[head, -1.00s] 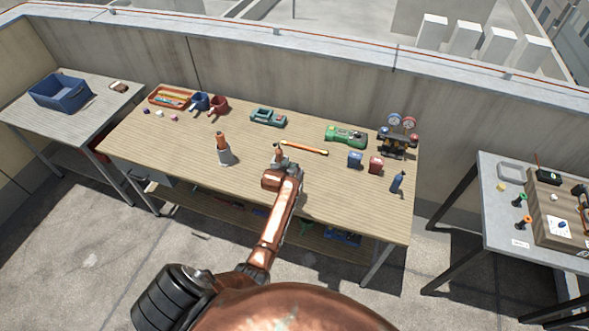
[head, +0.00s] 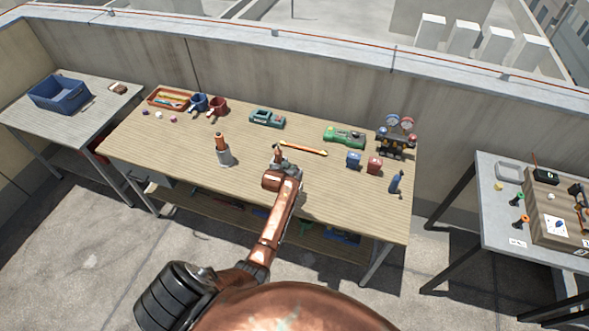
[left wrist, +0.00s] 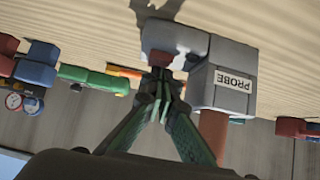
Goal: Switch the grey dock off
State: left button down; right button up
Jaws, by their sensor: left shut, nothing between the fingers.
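In the left wrist view, seen upside down, a grey dock (left wrist: 236,62) with a white PROBE label fills the middle right. A copper-coloured handle (left wrist: 212,135) joins it. A lower grey part with a dark red piece lies right in front of my fingertips. My left gripper (left wrist: 162,75) is shut and empty; its tips are very near or touching that part, I cannot tell which. In the head view my left gripper (head: 278,153) is over the middle of the bench and hides what lies behind it. The switch position is not clear. My right gripper is not in view.
On the wooden bench (head: 180,155), a grey upright item with an orange top (head: 223,151) stands to the left. An orange-yellow bar (head: 303,149), a teal device (head: 267,118) and a green device (head: 344,138) lie behind. Gauges (head: 396,135) stand at the right.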

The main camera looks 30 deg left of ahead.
pick_arm(q)
jog(key=shift+w+a+r, duration=0.15)
jog(key=shift+w+r, duration=0.05)
jog(key=shift+w, duration=0.5)
jog(key=shift+r+p, duration=0.5)
jog(key=shift+r, duration=0.05)
jog(key=r+p, duration=0.3)
jog(key=shift+w+r, duration=0.25)
jog(key=shift+r, duration=0.05)
jog(key=w+r+v, duration=0.1)
jog(key=v, duration=0.8)
jog(key=shift+s+r+p, duration=0.2)
jog(key=shift+p, duration=0.25)
jog(key=shift+a, duration=0.1)
